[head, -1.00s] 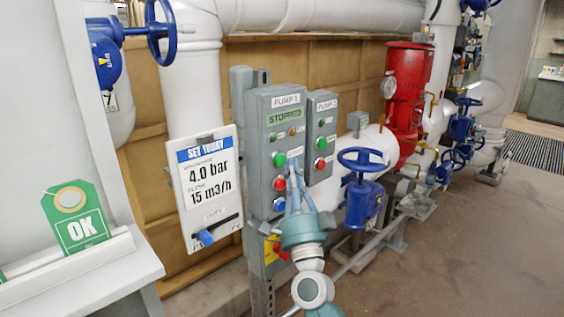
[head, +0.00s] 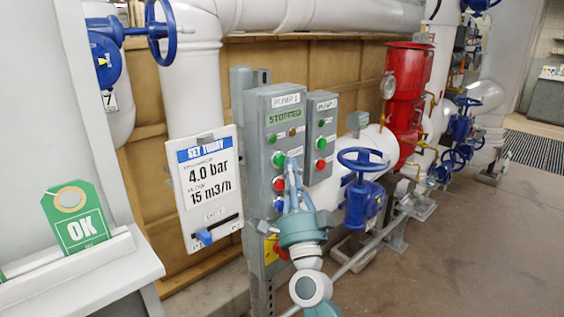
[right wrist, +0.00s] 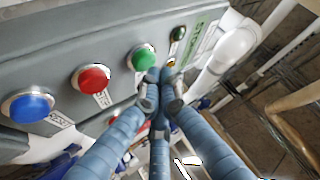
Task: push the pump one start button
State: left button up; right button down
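The grey pump 1 control box (head: 262,160) stands in the middle of the head view, its display reading STOPPED. Its green button (head: 278,159) sits above a red and a blue button. In the right wrist view the green button (right wrist: 143,57) lies just up and left of my fingertips. My right gripper (head: 291,164) is shut and empty, its tips pointing up just right of the green button. It also shows in the right wrist view (right wrist: 161,78). I cannot tell whether the tips touch the panel. My left gripper is not in view.
The pump 2 box (head: 321,120) with its own buttons stands close on the right. A SET TODAY board (head: 210,185) is at the left. A red-yellow emergency stop (head: 272,250) sits below. A blue valve (head: 362,200) and pipes are at the right; the floor there is clear.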

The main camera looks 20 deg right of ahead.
jog(key=shift+w+a, duration=0.25)
jog(key=shift+w, duration=0.3)
dwell(0.7)
jog(key=shift+s+d, duration=0.1)
dwell(0.3)
jog(key=shift+s+d, duration=0.2)
jog(key=shift+s, duration=0.5)
jog(key=shift+s+d+p, duration=0.25)
jog(key=shift+s+d, duration=0.05)
jog(key=shift+s, duration=0.5)
jog(key=shift+s+d+p, duration=0.25)
jog(key=shift+s, duration=0.5)
jog(key=shift+s+d+p, duration=0.25)
jog(key=shift+s+d, duration=0.05)
jog(key=shift+s, duration=0.5)
jog(key=shift+a, duration=0.1)
